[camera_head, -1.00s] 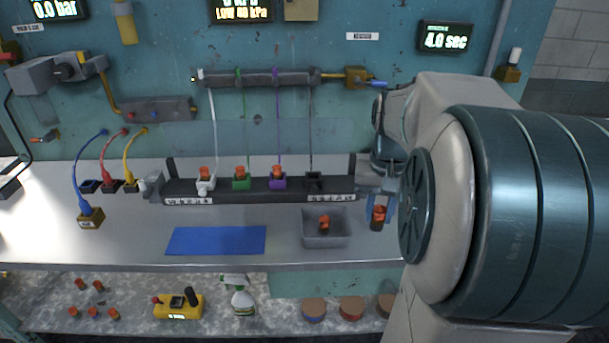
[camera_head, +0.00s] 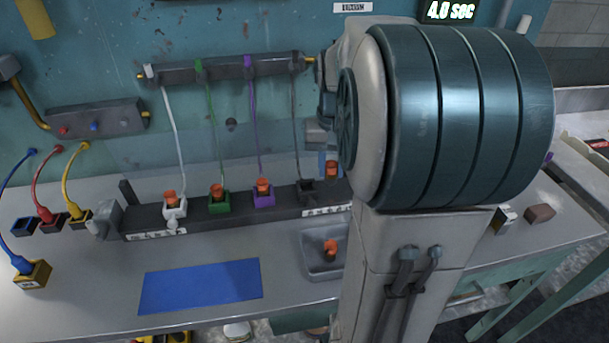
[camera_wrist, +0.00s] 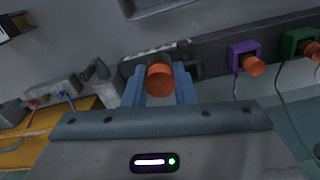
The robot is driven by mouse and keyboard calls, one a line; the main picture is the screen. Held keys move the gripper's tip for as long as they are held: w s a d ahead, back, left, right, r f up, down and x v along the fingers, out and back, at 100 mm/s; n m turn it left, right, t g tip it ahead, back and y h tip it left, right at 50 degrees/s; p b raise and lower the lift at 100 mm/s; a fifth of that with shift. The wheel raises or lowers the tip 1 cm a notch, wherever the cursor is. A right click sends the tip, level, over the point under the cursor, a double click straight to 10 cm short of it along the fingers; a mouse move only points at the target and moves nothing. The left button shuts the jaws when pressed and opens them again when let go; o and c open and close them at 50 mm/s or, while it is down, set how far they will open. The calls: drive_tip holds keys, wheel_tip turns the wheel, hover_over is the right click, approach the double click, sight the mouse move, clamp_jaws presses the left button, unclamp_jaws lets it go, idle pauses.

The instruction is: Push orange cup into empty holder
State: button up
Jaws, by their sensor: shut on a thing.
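An orange cup (camera_wrist: 160,78) is gripped between the two blue fingers of my gripper (camera_wrist: 160,92) in the wrist view. In the head view the cup (camera_head: 332,168) shows just left of my arm, above the right end of the dark rack, and my arm hides most of my gripper. The empty black holder (camera_head: 306,190) sits on the rack, right of the purple holder, with a grey cord running down to it. The cup is to the right of this holder in the head view and apart from it. In the wrist view the holder (camera_wrist: 195,69) is partly hidden beside the cup.
White (camera_head: 175,210), green (camera_head: 219,206) and purple (camera_head: 264,198) holders on the rack (camera_head: 140,222) each hold an orange cup. A grey tray (camera_head: 312,262) with another orange cup and a blue mat (camera_head: 200,285) lie in front.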

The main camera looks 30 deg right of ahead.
drive_tip(key=w+f, duration=0.1)
drive_tip(key=w, duration=0.1)
drive_tip(key=w+a+f, duration=0.1)
drive_tip(key=w+f, duration=0.1)
drive_tip(key=w, duration=0.1)
drive_tip(key=w+f+p, duration=0.1)
drive_tip(key=w+f, duration=0.1)
drive_tip(key=w, duration=0.1)
drive_tip(key=shift+w+a, duration=0.15)
drive_tip(key=shift+w+f, duration=0.1)
drive_tip(key=shift+f, duration=2)
clamp_jaws()
drive_tip(key=o, duration=1)
unclamp_jaws()
drive_tip(key=shift+c, duration=0.2)
drive_tip(key=shift+r, duration=0.1)
wheel_tip(320, 180, up, 11)
drive_tip(key=s+a+f+n+t, duration=0.1)
drive_tip(key=s+a+n, duration=0.1)
drive_tip(key=s+a, duration=0.5)
drive_tip(key=s+a+f+n+t, duration=0.1)
drive_tip(key=s+a+n+t, duration=0.1)
drive_tip(key=s+a, duration=0.5)
drive_tip(key=s+n, duration=0.1)
drive_tip(key=s, duration=0.4)
drive_tip(key=shift+f, duration=0.2)
